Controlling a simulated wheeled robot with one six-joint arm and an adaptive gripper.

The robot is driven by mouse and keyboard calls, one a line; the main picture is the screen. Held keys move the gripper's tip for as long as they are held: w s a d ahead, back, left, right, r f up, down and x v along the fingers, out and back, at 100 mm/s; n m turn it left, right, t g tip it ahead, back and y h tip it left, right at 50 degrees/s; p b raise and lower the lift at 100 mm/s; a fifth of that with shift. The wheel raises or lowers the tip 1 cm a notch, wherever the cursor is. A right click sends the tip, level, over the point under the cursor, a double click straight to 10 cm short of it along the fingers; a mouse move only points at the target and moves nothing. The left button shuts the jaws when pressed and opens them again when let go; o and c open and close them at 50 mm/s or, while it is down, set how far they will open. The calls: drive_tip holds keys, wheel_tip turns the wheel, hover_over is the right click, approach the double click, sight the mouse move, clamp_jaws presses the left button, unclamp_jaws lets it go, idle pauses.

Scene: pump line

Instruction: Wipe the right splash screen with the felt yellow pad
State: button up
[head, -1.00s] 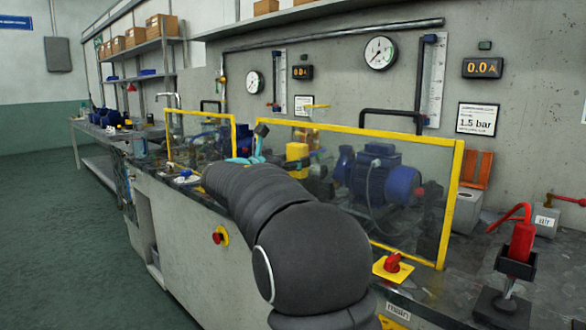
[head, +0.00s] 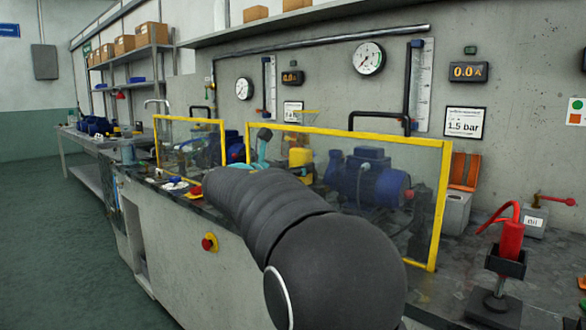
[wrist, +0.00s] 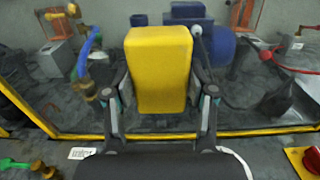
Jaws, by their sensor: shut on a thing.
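The felt yellow pad (wrist: 160,70) stands upright in the middle of the wrist view, between the two fingers of my gripper (wrist: 160,97). My gripper is shut on its sides. The right splash screen (head: 350,190) is a clear panel in a yellow frame on the bench in the head view. In the wrist view the screen (wrist: 165,135) spreads behind the pad, its lower yellow bar just beyond my fingers. I cannot tell whether the pad touches the panel.
A blue pump (head: 365,178) stands behind the right screen. A second, smaller screen (head: 190,150) stands to the left. A red-handled tool in a black stand (head: 508,255) is at the right. A red-and-yellow knob (wrist: 309,160) shows low right in the wrist view.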

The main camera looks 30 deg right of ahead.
sight(325, 168)
drive_tip(key=shift+s+d+b, duration=0.15)
drive_tip(key=shift+s+d, duration=0.05)
drive_tip(key=shift+s, duration=0.45)
drive_tip(key=shift+s+d+b, duration=0.15)
drive_tip(key=shift+s, duration=0.5)
drive_tip(key=shift+s+d+b, duration=0.15)
drive_tip(key=shift+s+d, duration=0.25)
drive_tip(key=shift+s, duration=0.45)
drive_tip(key=shift+s+d+b, duration=0.15)
drive_tip(key=shift+s+d, duration=0.25)
drive_tip(key=shift+s, duration=0.4)
drive_tip(key=shift+w, duration=0.1)
drive_tip(key=shift+w+a+p, duration=0.35)
drive_tip(key=shift+w+p, duration=0.15)
drive_tip(key=shift+w, duration=0.35)
drive_tip(key=shift+w+a+p, duration=0.3)
drive_tip(key=shift+w+p, duration=0.15)
drive_tip(key=shift+w, duration=0.35)
drive_tip(key=shift+w+a+p, duration=0.35)
drive_tip(key=shift+w+p, duration=0.15)
drive_tip(key=shift+w, duration=0.35)
drive_tip(key=shift+w+a, duration=0.3)
drive_tip(key=shift+w, duration=0.55)
drive_tip(key=shift+w+a, duration=0.25)
drive_tip(key=shift+w, duration=0.65)
drive_tip(key=shift+w+a, duration=0.3)
drive_tip(key=shift+w, duration=0.55)
drive_tip(key=shift+v, duration=2.95)
